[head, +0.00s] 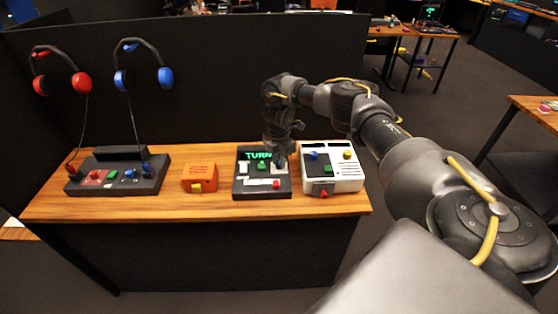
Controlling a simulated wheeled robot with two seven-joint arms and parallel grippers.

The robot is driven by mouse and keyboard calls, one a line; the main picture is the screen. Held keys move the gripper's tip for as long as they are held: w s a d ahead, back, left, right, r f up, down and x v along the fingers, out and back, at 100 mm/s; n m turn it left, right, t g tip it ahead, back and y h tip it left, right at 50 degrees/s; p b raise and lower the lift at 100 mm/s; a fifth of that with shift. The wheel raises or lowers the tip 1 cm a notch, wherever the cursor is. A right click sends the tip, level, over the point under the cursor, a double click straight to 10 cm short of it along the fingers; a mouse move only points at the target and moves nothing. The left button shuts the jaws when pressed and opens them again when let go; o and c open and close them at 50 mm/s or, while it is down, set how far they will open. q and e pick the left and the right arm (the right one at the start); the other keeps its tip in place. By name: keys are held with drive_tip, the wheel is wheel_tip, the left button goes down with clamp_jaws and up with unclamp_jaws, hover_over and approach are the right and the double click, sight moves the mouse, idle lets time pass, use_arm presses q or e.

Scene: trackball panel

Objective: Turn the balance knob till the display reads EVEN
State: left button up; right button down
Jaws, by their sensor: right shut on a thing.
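A green button (261,167), a pale label strip and a red button (276,184) are on the panel. My right gripper (280,160) reaches down onto the panel's upper right part and is shut on what appears to be the balance knob. The knob itself is hidden by the fingers. My left gripper is not in view.
A white box (347,178) with coloured knobs stands close on the panel's right. An orange box (200,173) and a dark headphone console (139,184) stand to the left. The table's front edge is clear.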

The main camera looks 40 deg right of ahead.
drive_tip(key=shift+n, duration=1.8)
drive_tip(key=c, duration=1.3)
unclamp_jaws()
drive_tip(key=shift+o, duration=0.2)
drive_tip(key=shift+r, duration=0.55)
wheel_tip(320, 180, up, 10)
drive_tip(key=p, duration=0.1)
drive_tip(key=shift+f, duration=0.15)
